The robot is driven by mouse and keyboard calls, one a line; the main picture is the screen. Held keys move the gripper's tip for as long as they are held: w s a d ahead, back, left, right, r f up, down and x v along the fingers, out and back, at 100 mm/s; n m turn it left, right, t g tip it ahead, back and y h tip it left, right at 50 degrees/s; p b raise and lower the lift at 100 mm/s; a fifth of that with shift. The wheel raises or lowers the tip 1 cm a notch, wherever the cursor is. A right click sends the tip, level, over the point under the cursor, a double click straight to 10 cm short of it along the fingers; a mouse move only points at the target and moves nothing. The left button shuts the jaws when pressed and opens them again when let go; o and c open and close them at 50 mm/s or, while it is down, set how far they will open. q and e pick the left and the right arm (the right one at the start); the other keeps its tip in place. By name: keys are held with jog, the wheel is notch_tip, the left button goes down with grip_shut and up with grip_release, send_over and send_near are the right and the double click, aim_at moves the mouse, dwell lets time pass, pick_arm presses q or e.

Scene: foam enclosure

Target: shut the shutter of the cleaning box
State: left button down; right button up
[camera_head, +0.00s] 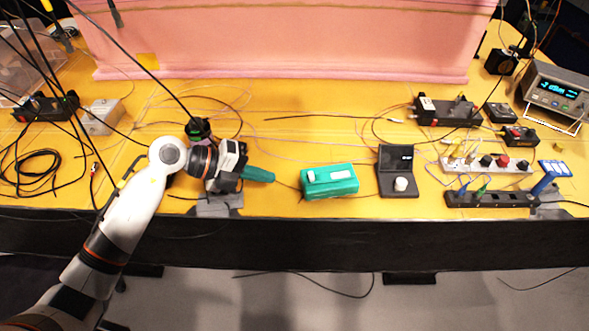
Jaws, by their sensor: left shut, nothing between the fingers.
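The cleaning box (330,187), a teal box, lies on the yellow table right of centre, near the front edge. A pale strip shows along its top, with a small light piece at the strip's left end. How far the shutter is open is too small to tell. My left gripper (265,175) is to the left of the box, its teal fingers shut and empty and pointing right towards it. A small gap of table lies between the fingertips and the box. My right gripper is not in view.
A black device (397,185) with a raised panel and white knob stands just right of the box. Power strips (490,199) and a meter (555,95) are further right. A pink foam wall (290,45) closes the back. Loose cables cross the table.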

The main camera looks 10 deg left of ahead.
aim_at(309, 179)
pick_arm(q)
jog(key=x, duration=0.4)
jog(key=shift+w+r+p, duration=0.1)
jog(key=shift+r+p, duration=0.05)
jog(key=shift+p, duration=0.15)
jog(key=shift+w+d+r+p, duration=0.1)
jog(key=shift+d+p, duration=0.15)
jog(key=shift+d, duration=0.35)
jog(key=shift+w+d+r+p, duration=0.1)
jog(key=shift+w+d+p, duration=0.1)
jog(key=shift+d, duration=0.35)
jog(key=shift+w+d+f, duration=0.15)
jog(key=shift+d, duration=0.35)
jog(key=d, duration=0.1)
jog(key=w+d+p, duration=0.1)
jog(key=d, duration=0.3)
jog(key=shift+w+d+p, duration=0.25)
jog(key=shift+w+p, duration=0.05)
jog(key=shift+w, duration=0.05)
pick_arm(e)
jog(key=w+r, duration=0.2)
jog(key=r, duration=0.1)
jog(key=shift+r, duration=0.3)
pick_arm(q)
jog(key=shift+a, duration=0.2)
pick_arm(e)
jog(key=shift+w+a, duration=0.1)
